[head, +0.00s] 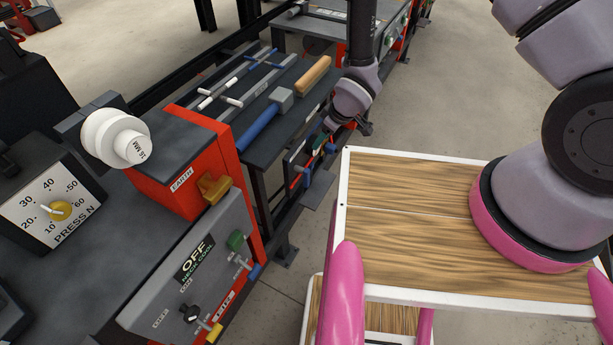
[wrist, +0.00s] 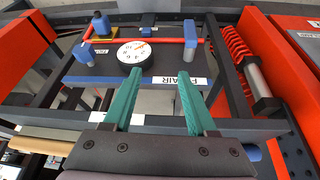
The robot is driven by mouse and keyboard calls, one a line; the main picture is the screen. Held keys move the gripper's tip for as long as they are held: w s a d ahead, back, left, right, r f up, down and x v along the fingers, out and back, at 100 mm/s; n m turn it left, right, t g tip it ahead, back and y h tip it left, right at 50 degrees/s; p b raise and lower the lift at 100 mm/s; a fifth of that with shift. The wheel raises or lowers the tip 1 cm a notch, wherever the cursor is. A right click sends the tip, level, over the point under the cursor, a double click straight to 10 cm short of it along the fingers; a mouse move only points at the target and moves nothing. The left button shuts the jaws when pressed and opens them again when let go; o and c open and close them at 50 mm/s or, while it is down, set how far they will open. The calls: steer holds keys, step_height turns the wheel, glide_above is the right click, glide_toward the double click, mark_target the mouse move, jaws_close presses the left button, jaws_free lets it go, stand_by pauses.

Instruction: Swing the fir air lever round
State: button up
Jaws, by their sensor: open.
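My gripper (wrist: 155,100) is open, its two teal fingers apart with nothing between them in the wrist view. Ahead of the fingers is a dark panel (wrist: 105,72) with a white label (wrist: 174,80) ending in "AIR"; its first part is hard to read. A round white gauge (wrist: 134,51) and a red pipe (wrist: 150,40) with blue fittings (wrist: 84,53) and (wrist: 191,45) sit beyond the label. I cannot tell for sure which part is the fir air lever. In the head view, my gripper (head: 326,145) is over this low panel, largely hidden by the wrist.
A red coiled hose (wrist: 240,65) and a grey cylinder (wrist: 258,82) stand right of the fingers. Orange-red uprights (wrist: 25,50) and (wrist: 270,60) flank the panel. In the head view, a blue-handled hammer (head: 262,122) lies on the dark bench above. Open floor (head: 435,100) lies right.

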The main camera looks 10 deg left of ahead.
steer(key=n, duration=0.1)
glide_toward(309, 176)
steer(key=w+f, duration=0.1)
steer(key=shift+g, duration=0.4)
steer(key=x, duration=1.1)
steer(key=shift+s+a, duration=0.1)
steer(key=shift+a, duration=0.15)
jaws_close()
